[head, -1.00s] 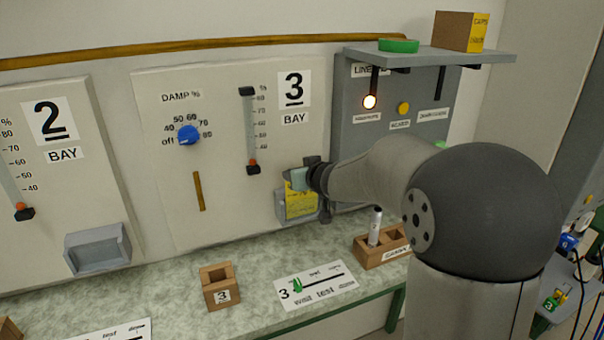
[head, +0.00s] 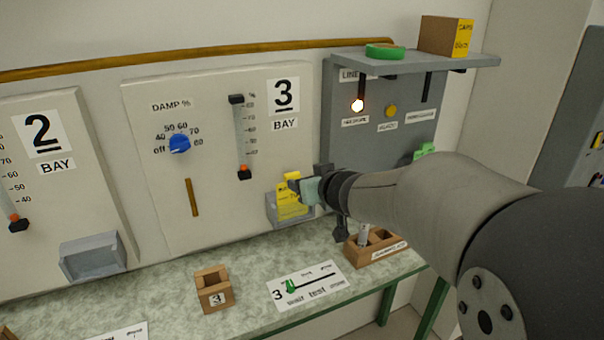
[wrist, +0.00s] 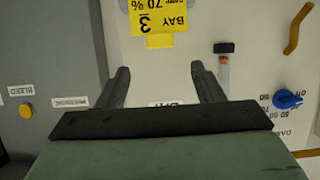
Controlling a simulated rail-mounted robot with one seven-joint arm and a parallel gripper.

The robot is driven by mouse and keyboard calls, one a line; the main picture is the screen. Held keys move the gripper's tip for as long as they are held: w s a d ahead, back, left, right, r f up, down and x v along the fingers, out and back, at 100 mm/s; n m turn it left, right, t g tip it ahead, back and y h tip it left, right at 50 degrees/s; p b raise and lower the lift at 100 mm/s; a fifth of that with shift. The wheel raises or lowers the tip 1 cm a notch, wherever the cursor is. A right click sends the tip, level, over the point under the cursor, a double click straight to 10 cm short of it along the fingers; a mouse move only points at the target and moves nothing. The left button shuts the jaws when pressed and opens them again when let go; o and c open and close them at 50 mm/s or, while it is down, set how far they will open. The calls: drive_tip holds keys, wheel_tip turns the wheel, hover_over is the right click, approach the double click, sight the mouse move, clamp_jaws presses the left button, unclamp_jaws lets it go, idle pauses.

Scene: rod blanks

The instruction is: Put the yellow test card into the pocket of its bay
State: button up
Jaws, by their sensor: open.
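The yellow test card (head: 292,203) stands in the grey pocket (head: 273,213) at the lower right of the bay 3 panel, its tab up and its lower part hidden by the pocket's front. In the wrist view the card (wrist: 158,18) appears upside down, reading "BAY 3" and "70 %", beyond the fingertips. My gripper (head: 302,188) is just right of and in front of the card. In the wrist view my gripper (wrist: 160,72) is open, with nothing between its fingers and a gap to the card.
The bay 3 panel (head: 215,100) carries a blue knob (head: 179,144) and a slider (head: 241,140). Below on the bench are a wooden block (head: 214,288), a wait-test strip (head: 308,286) and a wooden tray (head: 375,246). A grey shelf (head: 400,67) juts out above.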

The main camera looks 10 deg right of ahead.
drive_tip(key=s+d+f+m+g+h, duration=0.2)
drive_tip(key=s+f+g+h, duration=0.15)
drive_tip(key=s, duration=0.45)
drive_tip(key=s+d+f+m+g+h, duration=0.1)
drive_tip(key=s+d+f+g+h, duration=0.15)
drive_tip(key=s+f, duration=0.35)
drive_tip(key=s+a+f+g+y, duration=0.1)
drive_tip(key=s+a+f+g, duration=0.1)
drive_tip(key=s, duration=0.6)
drive_tip(key=s+a+f+g+y, duration=0.2)
drive_tip(key=s+a+g, duration=0.2)
drive_tip(key=s, duration=0.4)
drive_tip(key=shift+a+n+g, duration=0.35)
drive_tip(key=shift+n+g, duration=0.05)
